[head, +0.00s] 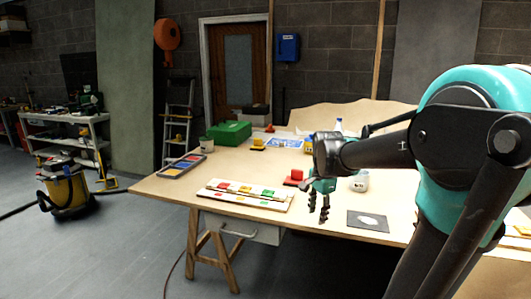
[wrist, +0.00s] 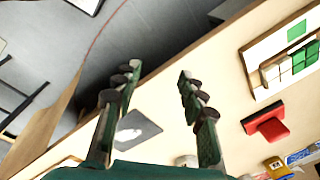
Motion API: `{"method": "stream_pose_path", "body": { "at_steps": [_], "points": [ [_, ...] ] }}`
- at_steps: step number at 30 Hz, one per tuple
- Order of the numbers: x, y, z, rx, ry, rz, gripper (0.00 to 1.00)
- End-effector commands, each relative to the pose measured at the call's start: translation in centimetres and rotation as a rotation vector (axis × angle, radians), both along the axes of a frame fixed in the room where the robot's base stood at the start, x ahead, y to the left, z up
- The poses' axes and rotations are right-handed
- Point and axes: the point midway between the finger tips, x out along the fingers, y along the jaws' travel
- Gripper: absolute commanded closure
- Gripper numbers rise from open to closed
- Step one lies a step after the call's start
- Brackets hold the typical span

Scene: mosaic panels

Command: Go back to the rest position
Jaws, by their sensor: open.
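My gripper (head: 318,208) hangs above the front part of the wooden table (head: 340,222) in the head view, fingers pointing down. In the wrist view my gripper (wrist: 158,85) has its two dark fingers well apart, with nothing between them but the table and floor below. The mosaic panel (head: 245,195) with coloured tiles lies on the table to the left of my gripper, apart from it. It also shows at the right edge of the wrist view (wrist: 262,92).
A dark square with a pale patch (head: 368,221) lies right of my gripper. A red block (head: 296,175) and a whitish cup (head: 360,182) stand close behind. A green box (head: 229,133) and a tray of coloured compartments (head: 181,166) are further left. Open floor lies in front.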

Motion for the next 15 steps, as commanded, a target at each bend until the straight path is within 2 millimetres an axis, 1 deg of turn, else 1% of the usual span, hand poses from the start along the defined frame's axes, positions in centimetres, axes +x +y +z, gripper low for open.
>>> {"method": "stream_pose_path", "body": {
  "at_steps": [1, 3, 5, 9, 12, 15],
  "points": [
    [-1.4, -0.3, -1.5, -0.014, -0.020, 0.090, 0.59],
    [-3.3, -0.7, -3.6, -0.041, -0.052, 0.241, 0.59],
    [-5.0, -0.9, -5.3, -0.068, -0.078, 0.371, 0.59],
    [-9.0, -1.5, -9.2, -0.144, -0.136, 0.666, 0.59],
    [-11.5, -1.8, -11.5, -0.201, -0.168, 0.846, 0.59],
    [-13.4, -2.0, -13.1, -0.249, -0.190, 0.983, 0.59]
  ]
}}
